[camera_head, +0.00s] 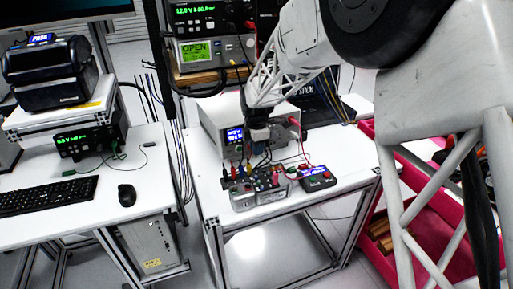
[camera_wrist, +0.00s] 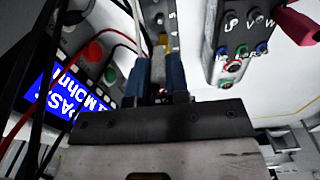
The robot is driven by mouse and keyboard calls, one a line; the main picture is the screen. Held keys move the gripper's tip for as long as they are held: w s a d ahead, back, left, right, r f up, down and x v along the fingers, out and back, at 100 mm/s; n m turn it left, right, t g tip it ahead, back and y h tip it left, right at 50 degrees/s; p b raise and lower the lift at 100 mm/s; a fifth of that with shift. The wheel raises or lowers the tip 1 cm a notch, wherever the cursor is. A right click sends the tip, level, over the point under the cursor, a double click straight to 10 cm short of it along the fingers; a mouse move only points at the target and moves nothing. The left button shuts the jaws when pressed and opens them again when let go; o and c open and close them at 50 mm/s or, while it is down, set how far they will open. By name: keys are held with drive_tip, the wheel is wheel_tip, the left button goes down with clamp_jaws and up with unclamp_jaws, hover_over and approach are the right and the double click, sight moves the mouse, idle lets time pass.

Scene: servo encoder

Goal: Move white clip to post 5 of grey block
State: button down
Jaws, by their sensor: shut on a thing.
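My gripper (camera_head: 260,150) is low over the small boxes on the white bench in the head view. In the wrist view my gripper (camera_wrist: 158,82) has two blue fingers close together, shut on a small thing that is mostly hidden. A white lead runs down to the fingers, so I take the thing for the white clip. A grey block (camera_head: 270,188) with leads stands below my gripper in the head view. In the wrist view a narrow grey strip with posts (camera_wrist: 167,18) lies just beyond the fingertips. The post numbers are too small to read surely.
Beside it stands a grey box with red and green sockets (camera_head: 243,199). A white instrument (camera_head: 215,125) stands behind. Loose leads hang around my gripper.

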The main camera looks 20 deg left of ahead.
sight(257, 170)
drive_tip(key=shift+f, duration=0.25)
drive_tip(key=shift+f, duration=3.3)
drive_tip(key=shift+f, duration=0.2)
idle(0.4)
drive_tip(key=c, duration=1)
unclamp_jaws()
drive_tip(key=shift+r, duration=3.5)
